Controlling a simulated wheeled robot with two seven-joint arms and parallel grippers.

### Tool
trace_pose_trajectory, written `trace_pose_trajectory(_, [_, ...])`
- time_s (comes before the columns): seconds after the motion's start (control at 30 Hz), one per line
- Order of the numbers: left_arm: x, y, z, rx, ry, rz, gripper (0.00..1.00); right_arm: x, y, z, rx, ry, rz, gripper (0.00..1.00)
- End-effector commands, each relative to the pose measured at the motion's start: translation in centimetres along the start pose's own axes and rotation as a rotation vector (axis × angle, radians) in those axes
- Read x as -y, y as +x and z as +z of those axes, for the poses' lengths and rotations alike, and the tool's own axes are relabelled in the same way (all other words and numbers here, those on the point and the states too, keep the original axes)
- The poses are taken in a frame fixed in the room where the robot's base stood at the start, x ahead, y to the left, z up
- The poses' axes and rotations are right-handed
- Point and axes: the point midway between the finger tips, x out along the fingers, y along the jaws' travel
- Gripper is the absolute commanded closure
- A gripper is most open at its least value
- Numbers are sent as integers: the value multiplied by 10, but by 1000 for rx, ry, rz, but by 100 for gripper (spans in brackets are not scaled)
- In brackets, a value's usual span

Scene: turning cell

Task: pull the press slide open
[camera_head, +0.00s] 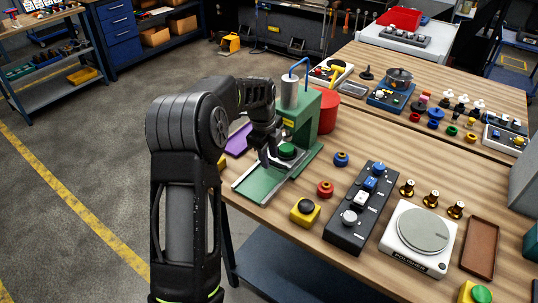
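The green press (302,109) stands at the left end of the wooden table, with a blue lever and a grey cylinder on top. Its flat green slide bed (262,186) with pale side rails reaches out from the press toward the table's near left edge. A round green piece (287,150) sits at the press end of the bed, partly hidden. My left gripper (268,161) points down just beside this round piece, over the bed. Its fingers are small and dark, so I cannot tell whether they touch or grip anything. My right gripper is out of view.
A yellow box with a black button (305,211), a red knob (325,189) and a dark control box (359,206) stand right of the bed. A purple plate (239,140) lies behind my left arm.

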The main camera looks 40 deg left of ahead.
Motion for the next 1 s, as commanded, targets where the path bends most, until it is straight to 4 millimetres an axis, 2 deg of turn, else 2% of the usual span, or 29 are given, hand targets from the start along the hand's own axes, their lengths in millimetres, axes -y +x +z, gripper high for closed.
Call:
trace_pose_trajectory(0.33, [0, 5, 0, 0, 0, -1, 69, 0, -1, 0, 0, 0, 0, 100])
trace_pose_trajectory(0.7, [0, 4, 0, 0, 0, -1, 99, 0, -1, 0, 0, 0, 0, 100])
trace_pose_trajectory(1.0, [0, 4, 0, 1, 0, -2, 100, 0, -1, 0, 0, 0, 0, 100])
